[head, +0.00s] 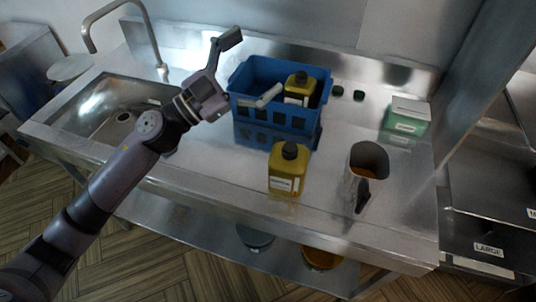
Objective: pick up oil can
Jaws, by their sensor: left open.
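A yellow oil can (286,172) with a dark cap and a white label stands upright on the steel counter, in front of the blue crate. A second, similar yellow can (298,88) stands inside the blue crate (262,132), its lower part hidden by the crate wall. My left gripper (254,66) is open and empty at the crate's left side. One finger points up and away; the other reaches across in front of the crate, and whether it touches the crate I cannot tell. My right gripper is not in view.
A metal jug (356,187) with brown contents stands right of the front can. A green and white box (407,117) is at the back right. A sink (103,112) with a tall faucet (151,38) is on the left.

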